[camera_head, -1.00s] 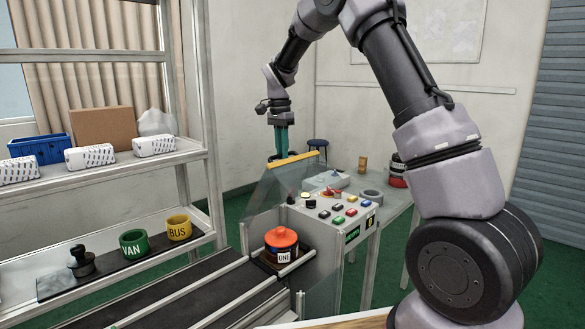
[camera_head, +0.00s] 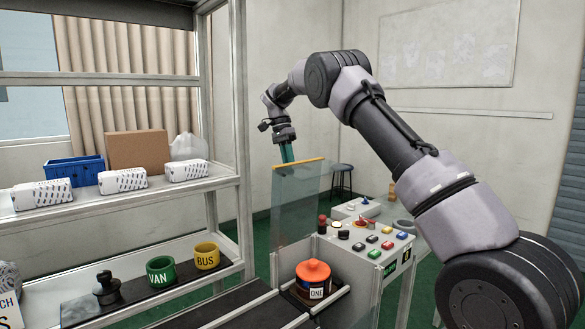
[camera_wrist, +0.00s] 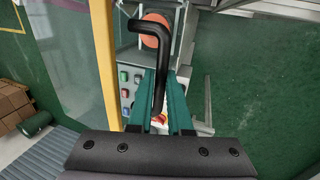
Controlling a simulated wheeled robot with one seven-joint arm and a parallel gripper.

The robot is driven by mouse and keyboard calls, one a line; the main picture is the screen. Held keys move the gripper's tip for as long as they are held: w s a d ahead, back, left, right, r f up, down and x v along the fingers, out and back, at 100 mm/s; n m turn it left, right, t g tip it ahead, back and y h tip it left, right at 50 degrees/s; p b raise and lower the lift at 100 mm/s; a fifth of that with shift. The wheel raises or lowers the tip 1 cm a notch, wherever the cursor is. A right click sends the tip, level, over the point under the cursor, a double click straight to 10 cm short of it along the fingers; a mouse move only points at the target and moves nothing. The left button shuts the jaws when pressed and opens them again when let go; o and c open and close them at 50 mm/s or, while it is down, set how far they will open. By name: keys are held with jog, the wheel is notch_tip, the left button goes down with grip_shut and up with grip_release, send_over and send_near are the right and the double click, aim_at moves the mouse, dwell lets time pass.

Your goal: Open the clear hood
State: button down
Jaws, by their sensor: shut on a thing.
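The clear hood (camera_head: 300,205) is a see-through panel with a yellow top edge, standing close to upright at the end of the conveyor. The yellow edge (camera_wrist: 104,60) also shows in the wrist view. There a black bent handle (camera_wrist: 157,40) runs between the green fingers of my gripper (camera_wrist: 160,85), which are shut on it. In the head view my gripper (camera_head: 287,152) is at the hood's top edge, and the handle is hidden. Below the hood, an orange-topped part (camera_head: 313,272) with a "ONE" label sits in the station.
A control panel (camera_head: 370,242) with several coloured buttons stands right of the hood. A shelf (camera_head: 130,200) at left holds white packs, a blue crate (camera_head: 75,170) and a cardboard box (camera_head: 138,150). A dark stool (camera_head: 342,175) stands behind.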

jog(key=shift+a+f, duration=0.15)
jog(key=c, duration=0.8)
grip_release()
jog(key=shift+c, duration=0.2)
jog(key=shift+w, duration=0.1)
jog(key=v, duration=0.7)
jog(key=shift+r, duration=0.25)
